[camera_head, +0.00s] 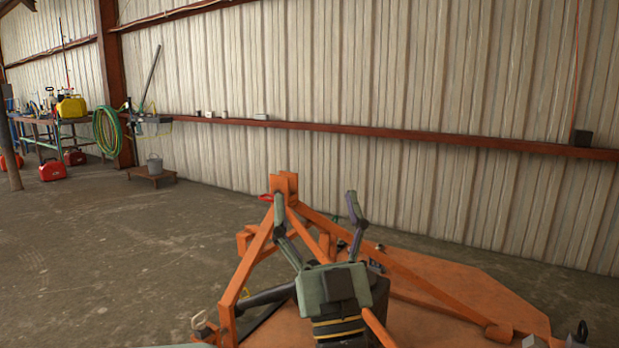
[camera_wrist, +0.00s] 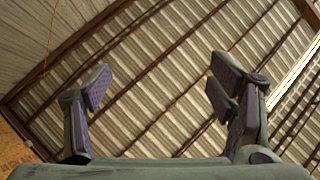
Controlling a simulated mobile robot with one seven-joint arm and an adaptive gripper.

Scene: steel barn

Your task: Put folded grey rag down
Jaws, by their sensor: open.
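My gripper (camera_head: 316,208) is raised in front of the orange machine frame, its two fingers spread wide and pointing up. In the wrist view my gripper (camera_wrist: 160,82) also shows open, with purple pads and nothing between them. I cannot make out a folded grey rag in either view.
An orange machine with an A-shaped frame (camera_head: 247,262) and a flat deck (camera_head: 455,285) fills the lower right. A ribbed wall (camera_head: 400,80) stands behind. Left-centre floor is clear.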

